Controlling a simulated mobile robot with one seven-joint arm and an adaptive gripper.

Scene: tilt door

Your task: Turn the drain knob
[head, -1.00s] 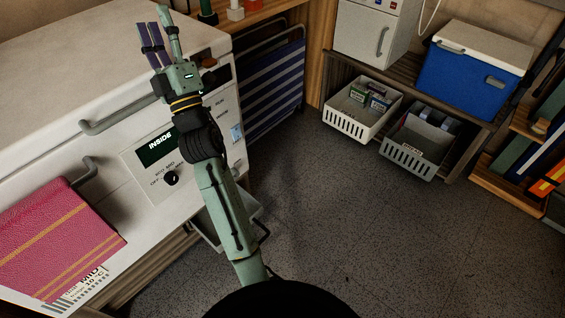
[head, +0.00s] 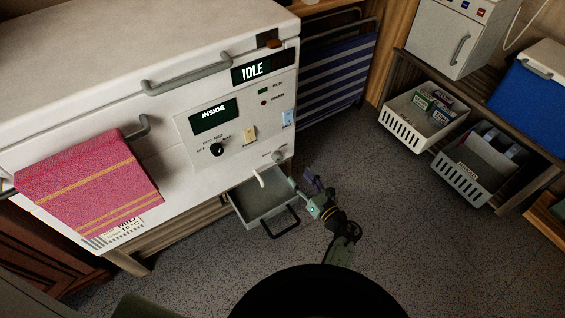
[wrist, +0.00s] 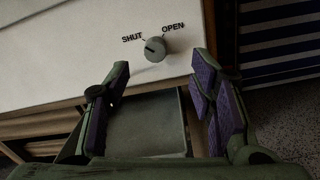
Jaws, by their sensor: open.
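The drain knob (wrist: 155,49) is a small round grey knob on the lower right of the white chest's front. In the wrist view it sits between the printed words SHUT and OPEN, and its dark mark points left, toward SHUT. The knob also shows in the head view (head: 278,157), just above the white spout (head: 262,178). My gripper (head: 304,183) is low in front of the chest, to the right of and below the knob. In the wrist view its purple-padded fingers (wrist: 162,75) are spread and empty. The knob appears between and beyond the fingertips, apart from them.
A grey tray (head: 236,207) with a dark handle is below the spout, close to my gripper. The white chest (head: 90,60) carries a black dial (head: 217,149) and a pink towel (head: 90,185). White baskets (head: 425,115) stand at right. The floor between is clear.

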